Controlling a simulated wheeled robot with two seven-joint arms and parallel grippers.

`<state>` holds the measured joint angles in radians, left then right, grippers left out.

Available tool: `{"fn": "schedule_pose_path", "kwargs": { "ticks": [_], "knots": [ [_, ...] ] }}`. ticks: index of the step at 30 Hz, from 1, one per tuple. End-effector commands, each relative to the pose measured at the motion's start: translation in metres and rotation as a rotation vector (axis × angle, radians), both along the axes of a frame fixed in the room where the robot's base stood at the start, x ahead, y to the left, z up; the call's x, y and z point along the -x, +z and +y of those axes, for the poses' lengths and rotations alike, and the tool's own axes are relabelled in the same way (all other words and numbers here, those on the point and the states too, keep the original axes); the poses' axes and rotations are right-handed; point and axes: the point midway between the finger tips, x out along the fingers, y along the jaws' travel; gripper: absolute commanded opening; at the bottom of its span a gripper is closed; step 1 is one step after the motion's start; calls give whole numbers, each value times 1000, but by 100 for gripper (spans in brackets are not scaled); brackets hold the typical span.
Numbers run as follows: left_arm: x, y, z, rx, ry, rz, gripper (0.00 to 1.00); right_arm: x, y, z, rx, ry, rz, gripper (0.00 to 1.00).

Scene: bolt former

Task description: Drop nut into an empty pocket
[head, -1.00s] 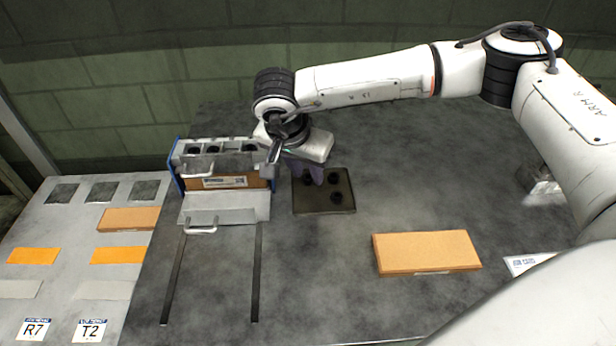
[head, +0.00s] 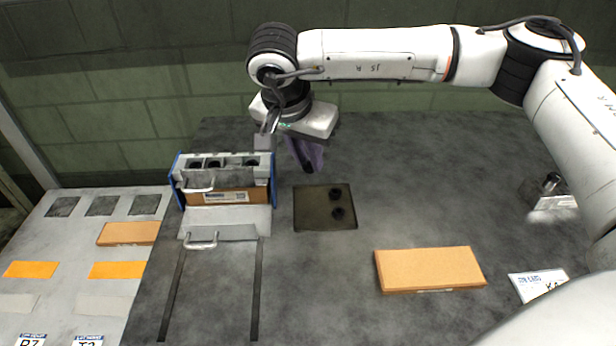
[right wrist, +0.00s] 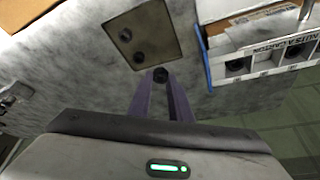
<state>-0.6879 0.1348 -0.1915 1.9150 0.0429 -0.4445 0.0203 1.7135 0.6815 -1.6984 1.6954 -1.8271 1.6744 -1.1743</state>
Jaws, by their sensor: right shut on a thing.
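My right gripper (head: 306,168) is shut on a dark nut and holds it raised above the dark square mat (head: 306,222). In the right wrist view the nut (right wrist: 160,75) sits between the purple fingertips. Two more dark nuts, one behind (head: 335,194) and one in front (head: 337,214), lie on the mat. Left of the gripper stands the grey pocket holder (head: 222,160) with blue ends; it also shows in the right wrist view (right wrist: 285,55). My left gripper is out of view.
A silver handled panel (head: 225,232) lies in front of the holder, with two dark rails before it. A cardboard box (head: 430,270) is at front right. A small stand (head: 551,200) is far right. A side table (head: 75,245) with labels is at left.

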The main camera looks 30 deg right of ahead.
Motion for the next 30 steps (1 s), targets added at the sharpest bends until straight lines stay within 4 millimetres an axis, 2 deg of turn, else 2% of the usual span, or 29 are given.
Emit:
{"fn": "schedule_pose_path", "kwargs": {
  "ticks": [3,6,18,23,30],
  "knots": [
    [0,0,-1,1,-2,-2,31,0,16,0,0,-1,-2,0],
    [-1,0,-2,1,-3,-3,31,0,22,0,0,-1,0,0],
    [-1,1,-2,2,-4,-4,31,4,28,3,-5,26,2,0],
    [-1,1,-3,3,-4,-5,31,31,47,20,-26,208,7,0],
    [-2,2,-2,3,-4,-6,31,89,75,43,-18,553,4,0]
  ]
}}
